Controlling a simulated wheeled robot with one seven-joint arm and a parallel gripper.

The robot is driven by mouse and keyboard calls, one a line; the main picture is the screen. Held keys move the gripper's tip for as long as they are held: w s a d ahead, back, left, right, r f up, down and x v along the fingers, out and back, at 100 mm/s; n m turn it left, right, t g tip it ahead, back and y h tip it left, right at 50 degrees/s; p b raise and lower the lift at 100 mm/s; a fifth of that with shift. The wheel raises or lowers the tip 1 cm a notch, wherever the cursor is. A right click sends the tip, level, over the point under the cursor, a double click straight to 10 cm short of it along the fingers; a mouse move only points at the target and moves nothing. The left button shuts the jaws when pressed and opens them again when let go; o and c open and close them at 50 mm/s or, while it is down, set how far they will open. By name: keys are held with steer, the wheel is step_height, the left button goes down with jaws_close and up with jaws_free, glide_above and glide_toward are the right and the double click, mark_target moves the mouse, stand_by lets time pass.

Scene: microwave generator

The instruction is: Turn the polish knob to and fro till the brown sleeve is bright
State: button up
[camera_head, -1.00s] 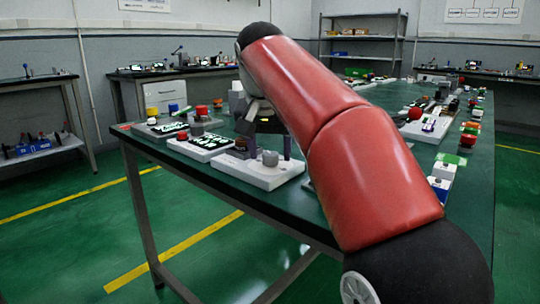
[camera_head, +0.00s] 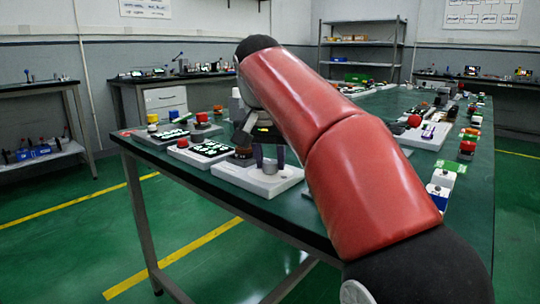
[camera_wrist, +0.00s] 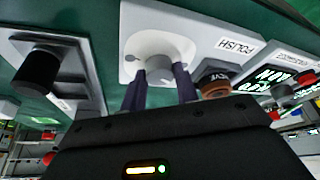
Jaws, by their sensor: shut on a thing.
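The polish knob (camera_wrist: 159,69) is a grey round knob on a white plate (camera_wrist: 133,22), beside a white POLISH label (camera_wrist: 236,46). My gripper (camera_wrist: 162,80) is shut on this knob, with one dark purple finger on each side. In the head view my gripper (camera_head: 270,165) is low over the same white base (camera_head: 232,177), at the near edge of the table. The brown sleeve (camera_wrist: 214,89) stands just right of the fingers in the wrist view, partly hidden by my gripper body. It looks dull brown. In the head view it is a small brown shape (camera_head: 243,157) left of the fingers.
A panel with lit white markings (camera_head: 208,148) stands to the left along the table (camera_head: 170,168). A black knob on a grey plate (camera_wrist: 38,70) is left in the wrist view. Red and yellow button boxes stand near. My red arm hides the middle of the table.

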steer(key=m+p, duration=0.1)
steer(key=m+h+p, duration=0.1)
steer(key=p, duration=0.1)
steer(key=shift+a+r+m, duration=0.1)
steer(key=shift+r+m, duration=0.2)
steer(key=shift+m, duration=0.1)
steer(key=m+g+h+p, duration=0.1)
steer(key=m+p, duration=0.3)
steer(key=shift+w+m, duration=0.15)
steer(key=shift+m, duration=0.15)
steer(key=m+g+p, duration=0.1)
steer(key=m, duration=0.1)
steer(key=m+g+h+p, duration=0.1)
steer(key=m, duration=0.1)
steer(key=shift+w+a+f+m, duration=0.1)
steer(key=shift+f+m, duration=0.1)
steer(key=shift+m, duration=0.2)
steer(key=o, duration=1)
steer(key=shift+c, duration=0.2)
steer(key=v, duration=0.7)
steer(key=shift+a+r, duration=0.2)
steer(key=shift+r, duration=0.1)
